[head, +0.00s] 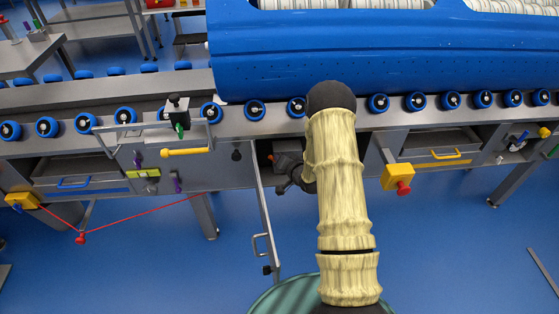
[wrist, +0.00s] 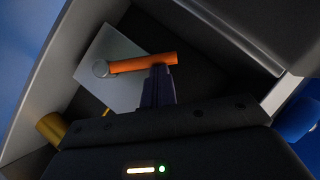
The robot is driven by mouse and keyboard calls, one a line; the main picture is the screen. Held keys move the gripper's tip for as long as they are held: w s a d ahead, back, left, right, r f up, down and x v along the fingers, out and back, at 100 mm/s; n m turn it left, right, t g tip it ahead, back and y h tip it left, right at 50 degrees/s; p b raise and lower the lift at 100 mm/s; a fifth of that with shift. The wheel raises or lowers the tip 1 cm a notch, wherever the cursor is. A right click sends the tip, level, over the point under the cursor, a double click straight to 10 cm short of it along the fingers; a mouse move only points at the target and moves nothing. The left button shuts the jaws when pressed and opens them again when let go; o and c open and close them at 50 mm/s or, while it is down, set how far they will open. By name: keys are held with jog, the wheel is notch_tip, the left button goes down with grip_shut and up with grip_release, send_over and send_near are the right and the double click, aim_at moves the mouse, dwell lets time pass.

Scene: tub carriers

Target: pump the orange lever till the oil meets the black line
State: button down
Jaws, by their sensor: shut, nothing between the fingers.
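The orange lever (wrist: 148,63) lies nearly level across the middle of the wrist view, its left end at a round pivot on a pale grey housing (wrist: 112,72). My gripper (wrist: 161,70) is shut with nothing between its fingers. Its tips are right at the lever's lower edge, near its right end; I cannot tell if they touch. In the head view my arm reaches into an open bay under the conveyor, and a small orange spot (head: 270,157) shows there, probably the lever. I cannot make out the oil or the black line in either view.
An open grey door (head: 262,215) stands left of my arm. The bay's grey walls (wrist: 228,42) close in around my gripper, and a yellow cylinder (wrist: 50,127) is at lower left. A yellow box with a red button (head: 397,180) is right of the arm. A blue tub (head: 400,50) lies on the rollers above.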

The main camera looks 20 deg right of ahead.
jog(key=w+d+r+p+v, duration=0.1)
jog(key=d+p+v, duration=0.1)
jog(key=v, duration=1.1)
jog(key=shift+p, duration=0.65)
jog(key=shift+w+r, duration=0.1)
jog(key=s+a+r+n+g+h, duration=0.25)
jog(key=s+a+r+g, duration=0.3)
jog(key=s+r, duration=0.35)
jog(key=s+a+r+n+g+h, duration=0.1)
jog(key=s+a+r+n+g, duration=0.4)
jog(key=s+r, duration=0.4)
jog(key=w+d+p+v, duration=0.1)
jog(key=w+p+v, duration=0.1)
jog(key=p+v, duration=1.9)
jog(key=shift+w+a+r+m+p, duration=0.35)
jog(key=shift+a+p, duration=0.15)
jog(key=shift+p, duration=0.35)
